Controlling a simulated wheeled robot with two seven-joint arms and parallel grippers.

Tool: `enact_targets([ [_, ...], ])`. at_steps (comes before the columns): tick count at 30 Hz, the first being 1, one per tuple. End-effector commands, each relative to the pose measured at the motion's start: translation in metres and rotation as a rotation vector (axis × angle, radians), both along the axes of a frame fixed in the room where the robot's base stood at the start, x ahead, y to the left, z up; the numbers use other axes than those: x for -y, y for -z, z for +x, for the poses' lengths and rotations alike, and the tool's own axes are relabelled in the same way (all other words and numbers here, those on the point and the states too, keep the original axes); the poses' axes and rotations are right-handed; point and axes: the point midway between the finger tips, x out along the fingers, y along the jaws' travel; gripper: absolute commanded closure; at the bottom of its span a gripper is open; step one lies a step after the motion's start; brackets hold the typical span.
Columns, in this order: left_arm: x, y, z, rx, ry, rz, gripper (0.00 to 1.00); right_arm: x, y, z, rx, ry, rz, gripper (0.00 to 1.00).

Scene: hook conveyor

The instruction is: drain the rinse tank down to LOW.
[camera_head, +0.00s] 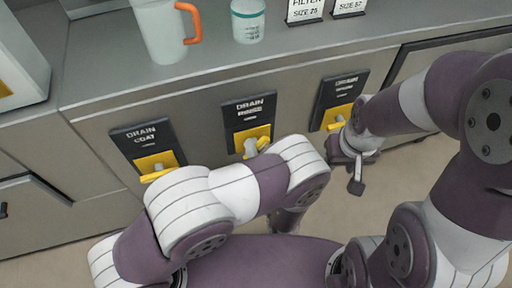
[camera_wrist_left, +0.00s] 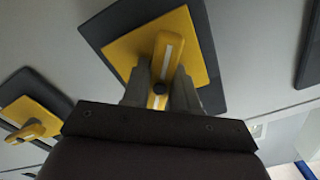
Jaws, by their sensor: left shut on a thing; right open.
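The DRAIN RINSE panel (camera_head: 249,110) is dark with a yellow plate (camera_head: 240,137), in the middle of the counter front. In the left wrist view, its yellow lever (camera_wrist_left: 173,50) with a white stripe lies between the fingers of my left gripper (camera_wrist_left: 160,82), which is shut on it. In the head view my left arm hides much of that gripper and the lever's lower part. My right gripper (camera_head: 350,168) is open and empty, just below the right drain panel (camera_head: 341,88).
The DRAIN COAT panel (camera_head: 142,136) with a yellow lever (camera_head: 158,175) is on the left. A jug with an orange handle (camera_head: 163,32), a teal-banded cup (camera_head: 248,22) and FILTER signs (camera_head: 305,10) stand on the counter. My arms crowd the space in front.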

Motion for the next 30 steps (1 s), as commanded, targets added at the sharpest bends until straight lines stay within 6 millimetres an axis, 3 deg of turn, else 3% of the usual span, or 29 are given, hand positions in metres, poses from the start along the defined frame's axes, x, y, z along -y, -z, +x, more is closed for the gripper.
enact_targets([
  [11, 0.0, -0.002, 0.0, -0.026, 0.001, 0.078, 1.0, 0.0, -0.01, 0.0, 0.0, 0.0, 0.0, 0.57],
  [30, 0.0, -0.002, 0.0, -0.192, 0.001, 0.589, 1.0, 0.0, -0.045, 0.0, 0.0, 0.0, 0.0, 0.57],
])
